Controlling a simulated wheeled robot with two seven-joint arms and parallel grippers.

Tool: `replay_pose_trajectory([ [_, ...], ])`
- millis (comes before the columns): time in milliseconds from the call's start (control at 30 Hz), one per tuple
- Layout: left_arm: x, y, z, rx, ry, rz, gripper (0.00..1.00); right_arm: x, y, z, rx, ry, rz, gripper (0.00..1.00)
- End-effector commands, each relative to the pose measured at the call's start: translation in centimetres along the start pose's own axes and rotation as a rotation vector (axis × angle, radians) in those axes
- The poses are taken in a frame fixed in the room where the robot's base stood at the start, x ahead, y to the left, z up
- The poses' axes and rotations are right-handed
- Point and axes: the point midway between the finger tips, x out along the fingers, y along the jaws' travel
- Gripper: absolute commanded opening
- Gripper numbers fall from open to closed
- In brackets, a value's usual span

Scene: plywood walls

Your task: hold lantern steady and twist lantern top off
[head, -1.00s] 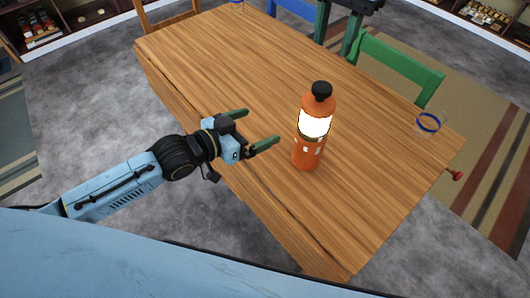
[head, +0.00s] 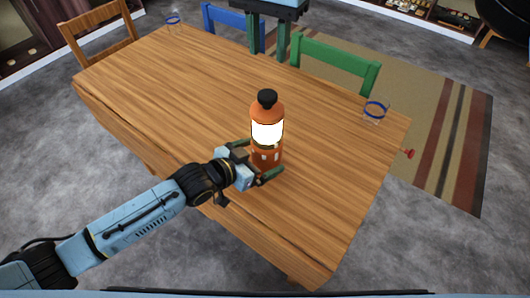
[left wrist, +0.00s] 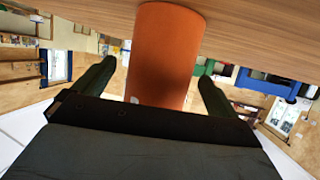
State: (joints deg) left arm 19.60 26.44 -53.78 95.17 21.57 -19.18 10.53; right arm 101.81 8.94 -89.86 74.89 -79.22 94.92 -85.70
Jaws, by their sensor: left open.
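An orange lantern (head: 267,112) with a black knob on top and a bright white band stands upright on the wooden table (head: 330,215). My left gripper (head: 255,162) is open, its green fingers on either side of the lantern's lower body. In the left wrist view, the orange lantern body (left wrist: 163,50) stands between the two open fingers (left wrist: 152,85), with visible gaps at both sides. My right gripper (head: 271,50) appears at the top of the head view, green fingers pointing down, apart and empty, away from the lantern.
Clear glasses with blue rims stand at the table's far right (head: 376,111) and far left (head: 172,22). A green chair (head: 337,62), a blue chair (head: 232,22) and a wooden chair (head: 97,36) stand around the table. The tabletop left of the lantern is clear.

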Motion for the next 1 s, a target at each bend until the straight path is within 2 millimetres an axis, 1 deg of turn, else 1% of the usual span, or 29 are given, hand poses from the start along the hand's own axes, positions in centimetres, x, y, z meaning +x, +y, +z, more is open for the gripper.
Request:
replay_pose_trajectory([
  [33, 0.7, 0.0, -0.1, -0.001, 0.001, -0.001, 0.97, 0.0, 0.0, 0.0, 0.0, 0.0, 0.0, 0.36],
  [200, 2.1, 0.0, 0.0, -0.001, 0.0, 0.0, 0.97, 0.0, 0.0, 0.0, 0.0, 0.0, 0.0, 0.36],
  [333, 2.5, 0.0, 0.0, -0.001, 0.001, 0.0, 0.97, 0.0, 0.0, 0.0, 0.0, 0.0, 0.0, 0.36],
  [567, 2.5, 0.0, 0.0, -0.001, 0.001, 0.0, 0.97, 0.0, 0.0, 0.0, 0.0, 0.0, 0.0, 0.36],
  [667, 2.5, 0.0, 0.0, -0.002, 0.001, 0.0, 0.87, 0.0, 0.0, 0.0, 0.0, 0.0, 0.0, 0.36],
  [1000, 2.5, 0.0, 0.0, -0.002, 0.0, 0.0, 0.42, 0.0, 0.0, 0.0, 0.0, 0.0, 0.0, 0.36],
])
